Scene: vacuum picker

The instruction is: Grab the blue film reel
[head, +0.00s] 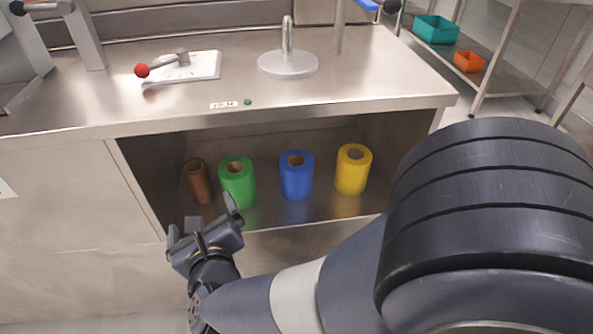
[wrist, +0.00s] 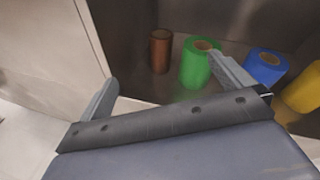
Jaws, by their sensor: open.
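The blue film reel (head: 296,178) stands upright on the open shelf under the steel counter, between the green reel and the yellow reel. It also shows in the wrist view (wrist: 264,68), at the right, beyond the right finger. My gripper (head: 203,221) is open and empty, in front of the shelf's left part. It is to the left of the blue reel and apart from it.
A green reel (head: 237,183), a brown roll (head: 197,181) and a yellow reel (head: 353,170) stand on the same shelf (head: 325,207). The counter top (head: 350,85) overhangs them. A cabinet side wall (head: 137,185) bounds the opening at left. Gaps separate the blue reel from its neighbours.

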